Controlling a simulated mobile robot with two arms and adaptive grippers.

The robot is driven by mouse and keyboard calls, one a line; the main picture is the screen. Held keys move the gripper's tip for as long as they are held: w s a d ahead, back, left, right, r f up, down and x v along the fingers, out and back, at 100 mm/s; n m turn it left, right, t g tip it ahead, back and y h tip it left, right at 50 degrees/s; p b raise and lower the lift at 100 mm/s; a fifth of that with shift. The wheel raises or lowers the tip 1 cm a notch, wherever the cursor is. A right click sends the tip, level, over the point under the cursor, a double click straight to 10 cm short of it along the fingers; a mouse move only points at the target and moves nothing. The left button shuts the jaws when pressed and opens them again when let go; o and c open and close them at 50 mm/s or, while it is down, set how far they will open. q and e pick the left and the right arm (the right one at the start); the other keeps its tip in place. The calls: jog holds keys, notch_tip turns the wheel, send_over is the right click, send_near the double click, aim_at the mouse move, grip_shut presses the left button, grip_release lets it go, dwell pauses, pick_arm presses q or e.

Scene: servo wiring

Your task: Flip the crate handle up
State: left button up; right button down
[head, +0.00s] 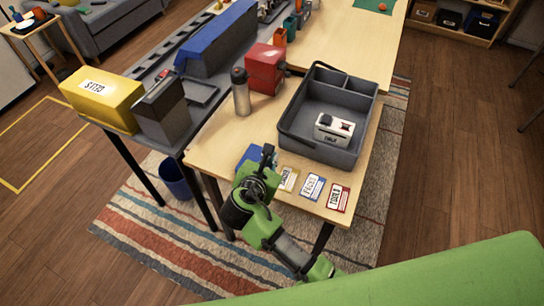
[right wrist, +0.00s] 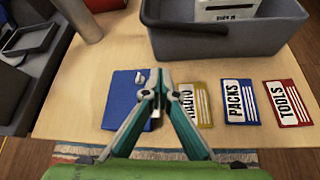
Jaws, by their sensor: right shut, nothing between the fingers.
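The grey crate (head: 318,152) stands on the wooden table, with compartments at its back and a white labelled box (head: 334,129) inside. A dark, thin bar (head: 330,67) shows along its back rim; I cannot tell clearly whether this is the handle or how it lies. My right gripper (head: 268,152) is left of the crate's near corner, apart from it. In the right wrist view its fingertips (right wrist: 160,78) are together and empty, above a blue flat item (right wrist: 122,98), with the crate's wall (right wrist: 225,43) beyond. My left gripper is not in view.
Yellow, blue and red cards (head: 289,179) (head: 312,187) (head: 339,197) lie along the table's near edge. A grey bottle (head: 240,92) and a red box (head: 265,70) stand left of the crate. A dark bench with bins (head: 165,112) adjoins on the left.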

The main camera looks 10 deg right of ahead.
jog(key=x, duration=0.5)
jog(key=shift+w+d+f, duration=0.15)
jog(key=shift+w+d, duration=0.05)
jog(key=shift+w, duration=0.15)
jog(key=r, duration=0.1)
jog(key=p, duration=0.1)
jog(key=d+r+p, duration=0.1)
jog(key=shift+w+r, duration=0.35)
jog(key=shift+s+d+r, duration=0.1)
jog(key=shift+r, duration=0.3)
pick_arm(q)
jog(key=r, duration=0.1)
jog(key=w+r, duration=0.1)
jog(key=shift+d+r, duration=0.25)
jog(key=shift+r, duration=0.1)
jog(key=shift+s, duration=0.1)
